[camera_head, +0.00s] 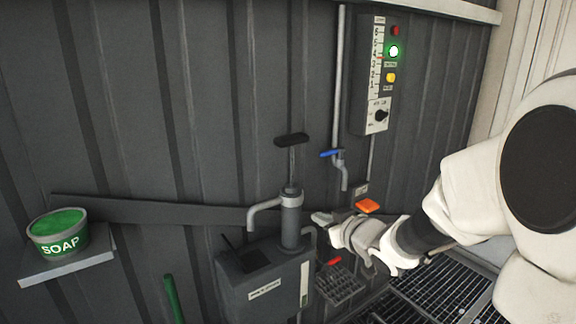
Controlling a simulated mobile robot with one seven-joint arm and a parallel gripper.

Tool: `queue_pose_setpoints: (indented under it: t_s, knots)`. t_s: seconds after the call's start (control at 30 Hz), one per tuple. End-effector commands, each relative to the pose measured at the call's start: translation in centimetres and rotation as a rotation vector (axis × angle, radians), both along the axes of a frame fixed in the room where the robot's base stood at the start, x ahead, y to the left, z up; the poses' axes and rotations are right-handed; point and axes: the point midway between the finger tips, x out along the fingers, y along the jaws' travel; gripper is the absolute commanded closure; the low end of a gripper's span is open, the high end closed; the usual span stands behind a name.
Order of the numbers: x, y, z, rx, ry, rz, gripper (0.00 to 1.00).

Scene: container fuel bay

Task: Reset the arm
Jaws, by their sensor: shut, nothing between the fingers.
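My white arm reaches in from the right edge of the head view. My gripper (322,218) is at its far end, pointing left, just right of the pump cylinder on the grey tank. The fingertips are small here and look closed, with nothing seen between them. I cannot tell whether they touch the pump.
A grey tank (262,283) carries a hand pump (291,215) with a black handle and spout. A blue-handled tap (338,160) and a control box (376,75) with a lit green lamp are on the wall. A soap tub (58,236) sits on a shelf at left.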

Motion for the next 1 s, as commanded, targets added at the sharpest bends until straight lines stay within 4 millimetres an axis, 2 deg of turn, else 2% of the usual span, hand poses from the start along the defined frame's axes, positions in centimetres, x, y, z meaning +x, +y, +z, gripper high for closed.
queue_pose_setpoints:
  t_s: [0.03, 0.1, 0.27, 0.47, 0.63, 0.9, 0.93, 1.0]
  knots:
    - [-0.6, -1.1, 1.1, -0.042, 0.011, -0.059, 1.00]
    - [-1.7, -2.8, 2.1, -0.092, 0.043, -0.145, 1.00]
    - [-5.4, -6.2, 3.8, -0.160, 0.142, -0.320, 1.00]
    - [-12.4, -8.6, 4.7, -0.173, 0.314, -0.479, 1.00]
    - [-19.3, -8.7, 4.3, -0.138, 0.485, -0.539, 1.00]
    - [-29.1, -6.1, 3.1, -0.056, 0.733, -0.492, 1.00]
    - [-30.2, -5.7, 2.9, -0.048, 0.759, -0.479, 1.00]
    - [-29.8, -5.8, 5.6, -0.052, 0.760, -0.484, 1.00]
